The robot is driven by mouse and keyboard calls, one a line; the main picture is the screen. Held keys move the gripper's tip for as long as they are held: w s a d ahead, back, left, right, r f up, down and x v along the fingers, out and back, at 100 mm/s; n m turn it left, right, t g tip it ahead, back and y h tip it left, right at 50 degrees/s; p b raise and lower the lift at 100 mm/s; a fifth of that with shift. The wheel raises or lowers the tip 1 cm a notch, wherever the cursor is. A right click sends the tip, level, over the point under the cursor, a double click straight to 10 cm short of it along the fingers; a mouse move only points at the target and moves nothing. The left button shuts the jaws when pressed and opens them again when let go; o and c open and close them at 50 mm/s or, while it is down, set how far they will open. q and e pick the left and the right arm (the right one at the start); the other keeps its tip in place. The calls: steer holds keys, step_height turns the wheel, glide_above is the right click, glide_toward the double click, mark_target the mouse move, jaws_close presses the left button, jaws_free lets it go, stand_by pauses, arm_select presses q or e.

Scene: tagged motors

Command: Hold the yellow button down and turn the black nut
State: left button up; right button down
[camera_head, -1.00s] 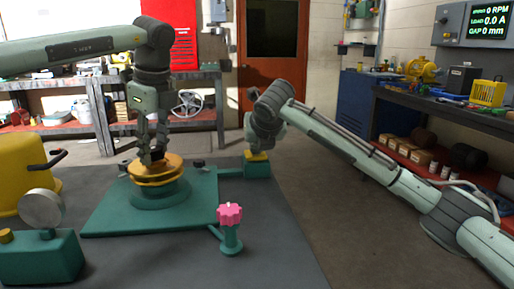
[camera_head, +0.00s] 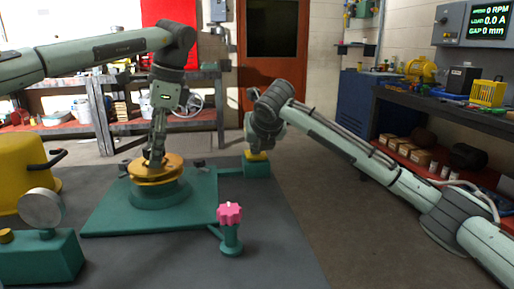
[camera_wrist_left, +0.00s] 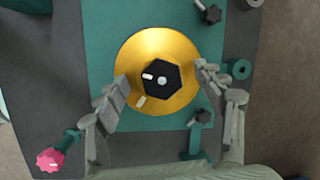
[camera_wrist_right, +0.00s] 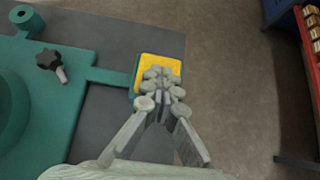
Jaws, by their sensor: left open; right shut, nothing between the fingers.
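The black nut (camera_wrist_left: 170,79) is hexagonal and sits at the centre of a gold disc (camera_wrist_left: 188,50) on the teal base plate (camera_head: 100,218). My left gripper (camera_wrist_left: 164,83) is open above the disc, with its fingers on either side of the nut and apart from it in the left wrist view. In the head view my left gripper (camera_head: 153,160) hides the nut. The yellow button (camera_wrist_right: 158,64) is a square pad on a teal block beside the plate. My right gripper (camera_wrist_right: 161,76) is shut and empty, its fingertips over the button; it seems to touch it.
A pink star knob (camera_head: 229,213) stands at the plate's front right. A gauge on a teal box (camera_head: 40,255) and a yellow pot (camera_head: 22,175) are at the left. Black knobs (camera_wrist_left: 208,14) stand at the plate's corners. A wall screen (camera_head: 490,22) reads 0 RPM.

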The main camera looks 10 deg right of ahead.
steer(key=shift+f, duration=0.2)
arm_select(q)
steer(key=m+t, duration=0.1)
steer(key=m, duration=0.2)
steer(key=shift+a, duration=0.15)
steer(key=m+t+h, duration=0.1)
steer(key=m, duration=0.3)
steer(key=shift+a+m, duration=0.1)
steer(key=shift+m, duration=0.2)
steer(key=m+h, duration=0.1)
steer(key=m, duration=0.2)
steer(key=shift+m, duration=0.3)
steer(key=m+h, duration=0.1)
steer(key=m, duration=0.2)
steer(key=shift+m+t, duration=0.3)
steer(key=shift+m, duration=0.1)
steer(key=shift+s+r, duration=0.1)
steer(key=shift+r, duration=0.1)
